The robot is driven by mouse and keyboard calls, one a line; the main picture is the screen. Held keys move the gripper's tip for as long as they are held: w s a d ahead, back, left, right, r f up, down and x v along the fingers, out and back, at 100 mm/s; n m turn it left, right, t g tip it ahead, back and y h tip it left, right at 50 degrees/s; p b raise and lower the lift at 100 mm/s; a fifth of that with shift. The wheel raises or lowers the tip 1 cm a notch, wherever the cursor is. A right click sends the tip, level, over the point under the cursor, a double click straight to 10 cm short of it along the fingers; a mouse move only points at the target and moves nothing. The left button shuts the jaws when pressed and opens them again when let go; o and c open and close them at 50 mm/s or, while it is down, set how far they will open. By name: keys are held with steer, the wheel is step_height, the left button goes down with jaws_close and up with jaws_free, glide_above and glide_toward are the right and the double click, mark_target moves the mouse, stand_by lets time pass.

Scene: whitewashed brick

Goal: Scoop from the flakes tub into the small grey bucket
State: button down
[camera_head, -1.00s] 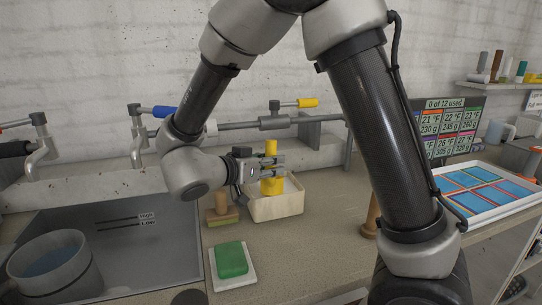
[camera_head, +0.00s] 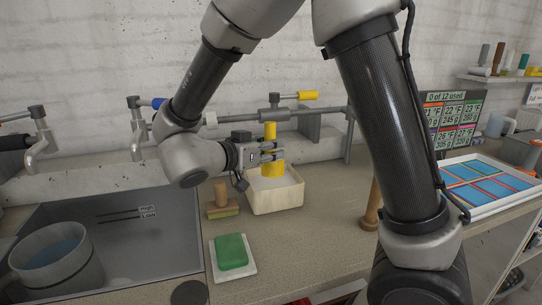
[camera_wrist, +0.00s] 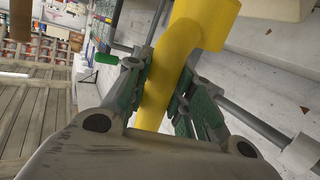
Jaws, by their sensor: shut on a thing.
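My gripper (camera_head: 278,152) is shut on the handle of a yellow scoop (camera_head: 270,133). In the wrist view the yellow scoop (camera_wrist: 185,45) runs between the two green-padded fingers (camera_wrist: 160,90). The scoop is upright, with its lower end over or just inside the cream tub (camera_head: 276,203); I cannot tell which. Pale white contents, perhaps the flakes, show inside the tub. Whether the scoop holds anything is hidden. A grey bucket (camera_head: 75,276) with something blue inside stands in the sink at lower left; I cannot tell if it is the task's bucket.
A wooden-handled brush (camera_head: 222,204) and a green sponge on a white dish (camera_head: 231,252) lie left of the tub. Taps (camera_head: 136,150) and a pipe run behind. A wooden peg-like thing (camera_head: 372,205) and a tray with blue squares (camera_head: 485,187) are right.

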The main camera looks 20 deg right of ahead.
mark_target(271, 118)
steer(key=shift+m+t+h, duration=0.5)
steer(key=shift+m+h, duration=0.1)
steer(key=shift+h, duration=0.1)
steer(key=shift+r, duration=4.95)
